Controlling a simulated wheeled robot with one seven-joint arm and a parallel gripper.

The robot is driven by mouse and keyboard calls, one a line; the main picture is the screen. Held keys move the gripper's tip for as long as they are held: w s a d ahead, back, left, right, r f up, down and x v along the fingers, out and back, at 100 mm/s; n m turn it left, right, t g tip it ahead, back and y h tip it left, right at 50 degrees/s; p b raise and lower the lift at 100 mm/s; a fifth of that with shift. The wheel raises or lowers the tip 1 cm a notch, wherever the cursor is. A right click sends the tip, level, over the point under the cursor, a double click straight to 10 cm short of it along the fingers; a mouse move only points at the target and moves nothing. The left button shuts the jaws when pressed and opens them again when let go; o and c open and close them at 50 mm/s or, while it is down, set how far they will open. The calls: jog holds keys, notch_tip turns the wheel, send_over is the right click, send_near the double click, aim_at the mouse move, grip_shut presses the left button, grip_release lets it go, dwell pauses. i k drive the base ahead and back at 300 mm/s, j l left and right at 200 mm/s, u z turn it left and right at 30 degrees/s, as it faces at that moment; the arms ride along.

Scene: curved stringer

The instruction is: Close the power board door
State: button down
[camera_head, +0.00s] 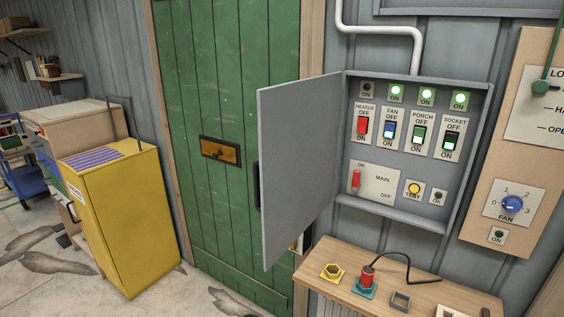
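The power board (405,160) is a grey box on the corrugated wall, right of centre in the head view. Its door (300,165) is a flat grey panel hinged on the box's left edge. The door stands wide open, swung out to the left in front of the green door. A dark handle (257,187) shows on the door's free left edge. Inside the box are labelled heater, fan, porch and socket switches, a main switch (356,179) and a yellow test button (413,189). My gripper is not in view.
A wooden bench (385,290) stands below the box, with a yellow nut, a red plug with a black cable and a small grey square piece. A wooden panel (517,150) with a blue fan knob is at right. A yellow cabinet (122,220) stands at left, with open floor beside it.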

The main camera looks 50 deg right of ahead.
aim_at(294, 170)
jog(key=i+z, duration=0.15)
jog(key=z, duration=0.35)
jog(key=i+j+z, duration=0.15)
jog(key=z, duration=0.3)
jog(key=i+j+z, duration=0.15)
jog(key=z, duration=0.35)
jog(key=i+j+z, duration=0.15)
jog(key=z, duration=0.35)
jog(key=j+z, duration=0.3)
jog(key=z, duration=0.15)
jog(key=i+j+z, duration=0.1)
jog(key=j+z, duration=0.15)
jog(key=z, duration=0.25)
jog(key=k+j+u, duration=0.1)
jog(key=u, duration=0.3)
jog(key=j+u, duration=0.6)
jog(key=u, duration=0.15)
jog(key=j+u, duration=0.35)
